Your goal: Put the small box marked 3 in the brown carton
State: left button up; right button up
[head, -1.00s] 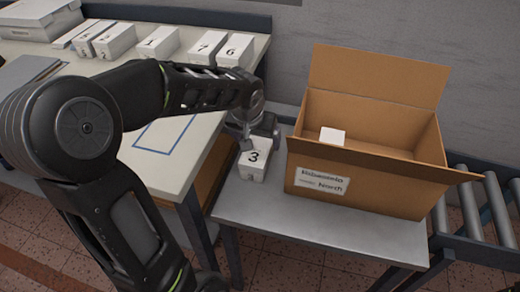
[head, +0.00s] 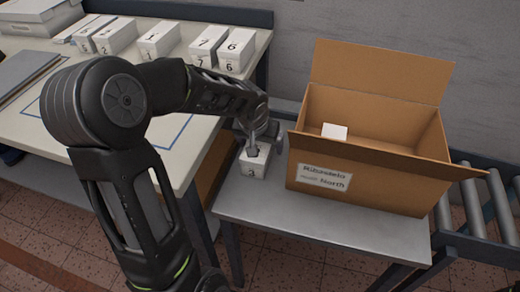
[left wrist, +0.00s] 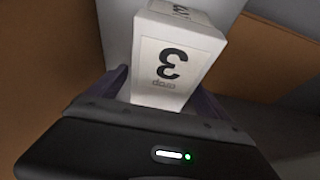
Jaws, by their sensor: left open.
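The small white box marked 3 (head: 252,170) stands on the grey metal table, left of the brown carton (head: 400,190). My left gripper (head: 255,152) points down at the top of this box and covers part of it. In the left wrist view the box (left wrist: 172,62) shows its 3 upside down, between the two open fingers (left wrist: 164,98). I cannot tell whether the fingers touch it. The carton is open, with its flaps spread and a label on its front. My right gripper is not in view.
A white box (head: 334,132) is inside the carton. Several numbered boxes, such as 6 (head: 235,48) and 1 (head: 159,40), stand along the back of the left table (head: 175,160). A roller conveyor (head: 485,205) lies to the right. The grey table's front (head: 320,222) is clear.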

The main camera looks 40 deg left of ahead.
pick_arm(q)
jog(key=shift+x, duration=0.75)
jog(key=shift+c, duration=0.2)
jog(key=shift+r, duration=0.1)
jog(key=c, duration=1.7)
notch_tip(320, 180, up, 10)
jog(key=shift+p, duration=0.8)
jog(key=shift+c, duration=0.2)
